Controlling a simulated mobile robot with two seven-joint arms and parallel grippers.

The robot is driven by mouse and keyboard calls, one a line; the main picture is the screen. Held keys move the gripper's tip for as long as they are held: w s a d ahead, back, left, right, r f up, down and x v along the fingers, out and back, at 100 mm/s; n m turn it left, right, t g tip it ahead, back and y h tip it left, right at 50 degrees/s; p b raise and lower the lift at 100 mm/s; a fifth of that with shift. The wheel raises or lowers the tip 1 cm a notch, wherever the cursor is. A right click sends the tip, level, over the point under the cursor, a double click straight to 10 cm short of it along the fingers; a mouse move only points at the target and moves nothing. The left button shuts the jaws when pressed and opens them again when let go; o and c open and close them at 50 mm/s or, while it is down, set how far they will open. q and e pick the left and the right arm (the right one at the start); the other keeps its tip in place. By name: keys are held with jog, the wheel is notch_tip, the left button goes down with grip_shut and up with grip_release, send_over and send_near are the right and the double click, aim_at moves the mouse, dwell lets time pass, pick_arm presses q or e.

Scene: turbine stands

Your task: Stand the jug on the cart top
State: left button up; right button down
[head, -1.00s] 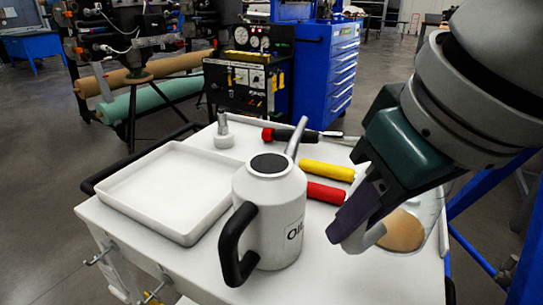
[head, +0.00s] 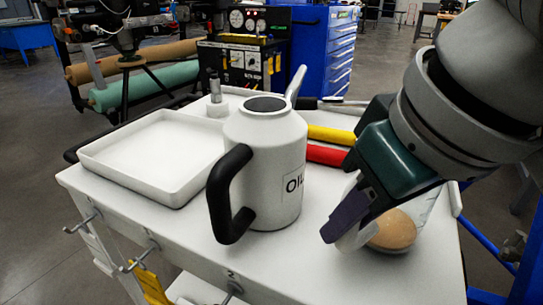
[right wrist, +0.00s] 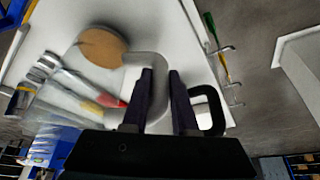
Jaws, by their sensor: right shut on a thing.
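A clear jug (head: 423,208) with a white handle and a tan round patch at its lower end is at the right of the head view, over the near right part of the white cart top (head: 330,215). My right gripper (head: 345,228) is shut on its handle and hides part of the jug. In the right wrist view, my right gripper (right wrist: 161,75) has its dark fingers on either side of the white curved handle (right wrist: 143,62). I cannot tell whether the jug's base touches the cart top. My left gripper is not in view.
A white oil can (head: 265,165) with a black handle stands left of the jug. A white tray (head: 165,190) lies at the left. The front right cart top is bare.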

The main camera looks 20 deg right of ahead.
jog(key=shift+f+b, duration=0.35)
jog(key=shift+b, duration=0.1)
jog(key=shift+c, duration=2.2)
grip_release()
jog(key=p+v, duration=0.4)
jog(key=v, duration=0.3)
jog(key=shift+r, duration=0.1)
